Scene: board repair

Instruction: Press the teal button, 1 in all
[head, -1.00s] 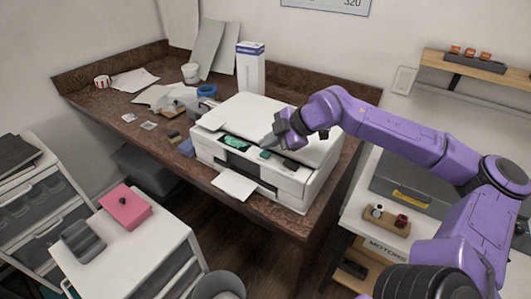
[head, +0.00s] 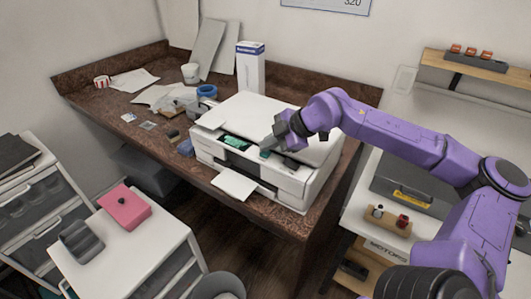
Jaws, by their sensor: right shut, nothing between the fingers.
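My right gripper (head: 267,147) is shut and empty. My left gripper is not in view.
The printer stands on a brown speckled desk (head: 90,96) with a sheet (head: 234,184) jutting from its front. A tall white box (head: 250,68), a blue tape roll (head: 207,91) and papers lie behind and left. A white drawer unit (head: 150,243) stands in front.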

